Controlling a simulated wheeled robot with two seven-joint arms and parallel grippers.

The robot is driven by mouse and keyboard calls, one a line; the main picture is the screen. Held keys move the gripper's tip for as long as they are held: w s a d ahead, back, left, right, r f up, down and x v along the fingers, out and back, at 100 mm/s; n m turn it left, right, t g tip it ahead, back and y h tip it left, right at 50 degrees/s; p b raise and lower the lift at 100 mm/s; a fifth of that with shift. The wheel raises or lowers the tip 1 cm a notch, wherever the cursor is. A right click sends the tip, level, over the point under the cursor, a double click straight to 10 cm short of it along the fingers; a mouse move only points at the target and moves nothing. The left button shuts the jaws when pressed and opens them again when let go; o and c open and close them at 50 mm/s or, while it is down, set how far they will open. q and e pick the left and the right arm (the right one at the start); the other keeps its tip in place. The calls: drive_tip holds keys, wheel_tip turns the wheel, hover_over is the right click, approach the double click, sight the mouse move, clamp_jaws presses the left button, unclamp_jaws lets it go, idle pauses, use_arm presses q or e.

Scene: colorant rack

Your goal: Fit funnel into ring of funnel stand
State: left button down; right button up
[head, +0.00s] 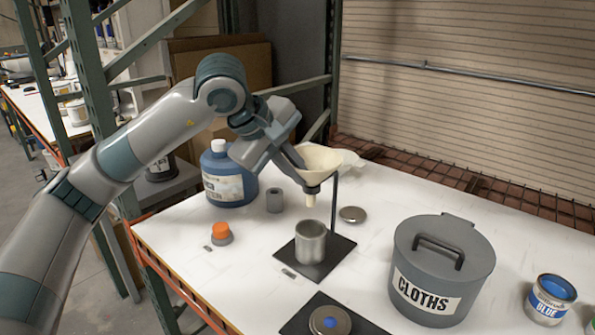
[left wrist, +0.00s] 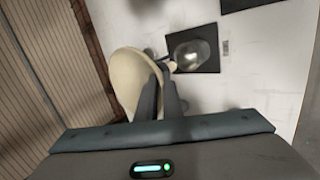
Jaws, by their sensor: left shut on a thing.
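My left gripper (head: 301,170) is shut on the cream funnel (head: 322,157), gripping its wall. The funnel is held above the funnel stand, wide mouth up and spout down, slightly tilted. The stand has a thin black post (head: 334,212) and a black base plate (head: 337,249). A dark band shows around the lower cone, above the spout; I cannot tell if the spout is inside the ring or just in front of it. In the left wrist view the funnel (left wrist: 127,80) is beside my fingers, and the ring is hidden. My right gripper is not in view.
A metal cup (head: 310,242) stands on the base plate below the spout. A blue jug (head: 229,176), grey cylinder (head: 274,201) and orange-capped item (head: 221,231) are left. A grey CLOTHS bin (head: 440,270) and blue paint can (head: 550,298) are right. A lid (head: 352,214) lies behind.

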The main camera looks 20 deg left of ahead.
use_arm(q)
drive_tip(key=c, duration=1.8)
unclamp_jaws()
drive_tip(key=shift+c, duration=0.2)
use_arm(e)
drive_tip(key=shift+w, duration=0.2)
